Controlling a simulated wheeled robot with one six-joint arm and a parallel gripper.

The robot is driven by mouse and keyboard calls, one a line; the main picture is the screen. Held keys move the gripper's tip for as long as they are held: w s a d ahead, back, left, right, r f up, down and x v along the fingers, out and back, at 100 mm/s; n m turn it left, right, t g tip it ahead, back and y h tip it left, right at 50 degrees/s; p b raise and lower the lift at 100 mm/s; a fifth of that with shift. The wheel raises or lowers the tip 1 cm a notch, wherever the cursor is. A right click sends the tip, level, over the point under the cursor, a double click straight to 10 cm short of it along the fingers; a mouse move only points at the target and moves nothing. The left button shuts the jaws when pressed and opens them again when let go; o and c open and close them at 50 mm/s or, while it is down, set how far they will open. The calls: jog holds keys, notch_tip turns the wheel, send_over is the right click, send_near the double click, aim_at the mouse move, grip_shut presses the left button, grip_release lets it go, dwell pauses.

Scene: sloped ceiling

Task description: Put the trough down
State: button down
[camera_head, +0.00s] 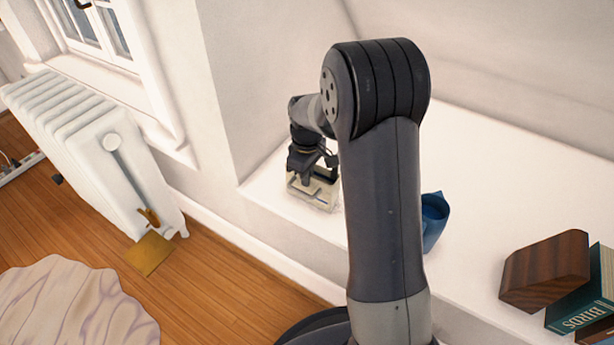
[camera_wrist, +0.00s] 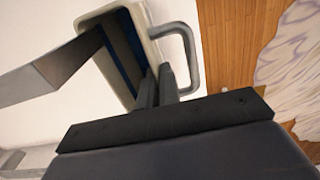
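The trough (camera_head: 318,191) is a small cream-coloured box with grey handles, at the left end of the white ledge. In the wrist view the trough (camera_wrist: 158,47) shows its pale rim, a dark blue inside and a curved grey handle at its right. My gripper (camera_head: 308,167) points down over it. In the wrist view my gripper's two dark fingers (camera_wrist: 157,86) are close together, with the trough's near wall between them. The trough looks level, at or just above the ledge; I cannot tell whether it touches. My arm hides part of the ledge.
The white ledge (camera_head: 472,190) has free room behind and right of my arm. A blue cup-like object (camera_head: 434,220), a dark wooden block (camera_head: 545,270) and books (camera_head: 585,305) stand on it. A radiator (camera_head: 95,150) stands left, above the wooden floor (camera_head: 215,290).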

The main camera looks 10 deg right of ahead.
jog(key=shift+f, duration=0.1)
jog(key=c, duration=1.6)
grip_release()
jog(key=shift+c, duration=0.2)
notch_tip(320, 180, up, 12)
jog(key=p, duration=0.3)
jog(key=shift+p, duration=0.4)
